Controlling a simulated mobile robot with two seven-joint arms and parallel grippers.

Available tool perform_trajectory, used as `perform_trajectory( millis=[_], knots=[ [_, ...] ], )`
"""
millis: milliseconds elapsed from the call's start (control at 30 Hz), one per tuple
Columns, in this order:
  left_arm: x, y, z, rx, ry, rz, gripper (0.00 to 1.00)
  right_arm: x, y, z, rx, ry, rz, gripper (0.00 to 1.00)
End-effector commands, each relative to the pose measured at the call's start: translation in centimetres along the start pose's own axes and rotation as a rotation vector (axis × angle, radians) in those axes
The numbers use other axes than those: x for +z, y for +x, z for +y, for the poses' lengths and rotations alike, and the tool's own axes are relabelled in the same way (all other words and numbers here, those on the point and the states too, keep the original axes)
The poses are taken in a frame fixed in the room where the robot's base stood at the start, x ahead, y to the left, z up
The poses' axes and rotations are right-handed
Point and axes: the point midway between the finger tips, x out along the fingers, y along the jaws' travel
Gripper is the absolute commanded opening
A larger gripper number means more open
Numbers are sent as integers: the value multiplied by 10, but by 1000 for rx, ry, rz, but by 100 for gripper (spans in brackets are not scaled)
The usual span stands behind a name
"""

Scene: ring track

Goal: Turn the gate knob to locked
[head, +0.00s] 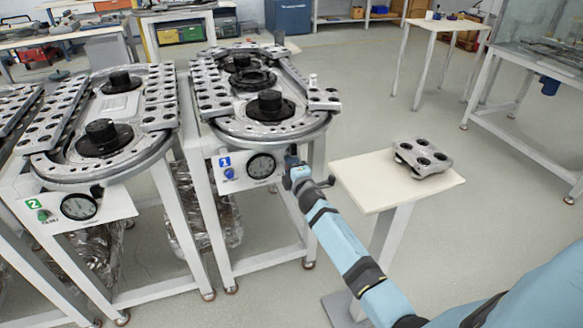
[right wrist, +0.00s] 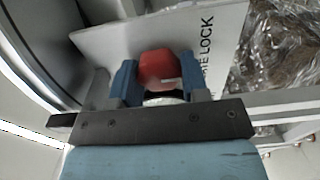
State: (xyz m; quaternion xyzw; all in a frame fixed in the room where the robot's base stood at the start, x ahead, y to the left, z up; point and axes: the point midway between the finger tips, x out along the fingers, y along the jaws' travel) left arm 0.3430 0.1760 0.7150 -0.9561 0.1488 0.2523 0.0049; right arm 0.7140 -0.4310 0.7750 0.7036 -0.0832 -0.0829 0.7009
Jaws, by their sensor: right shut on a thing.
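The red gate knob (right wrist: 160,68) shows in the right wrist view on a white panel (right wrist: 110,38), beside printed lettering that ends in "LOCK". My right gripper (right wrist: 158,78) is shut on the knob, with one blue finger on each side of it. In the head view my right gripper (head: 291,160) is at the right end of the front panel of station 1, and it hides the knob there. The angle of the knob relative to any locked mark cannot be told. My left gripper is not in view.
Station 1 has a ring track (head: 270,128) above the panel, with a gauge (head: 261,166) and a blue knob (head: 229,174). Station 2 (head: 80,206) stands to the left. A small white table (head: 375,190) at right bears a metal carrier (head: 423,157). Open floor lies behind.

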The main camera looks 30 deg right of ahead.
Motion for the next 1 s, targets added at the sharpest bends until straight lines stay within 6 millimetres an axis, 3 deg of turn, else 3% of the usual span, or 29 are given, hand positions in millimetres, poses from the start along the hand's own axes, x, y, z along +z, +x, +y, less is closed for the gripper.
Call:
perform_trajectory(
  millis=[500, 533, 633, 1000],
  knots=[
    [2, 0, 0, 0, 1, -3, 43, 1, 1, 3, 5, -22, -2, 18],
    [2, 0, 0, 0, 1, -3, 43, 1, 1, 3, 5, -22, -2, 44],
    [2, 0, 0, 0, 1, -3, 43, 1, 1, 3, 4, -21, -2, 67],
    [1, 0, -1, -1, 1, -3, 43, 0, -6, 1, 1, -20, 0, 67]
  ],
)
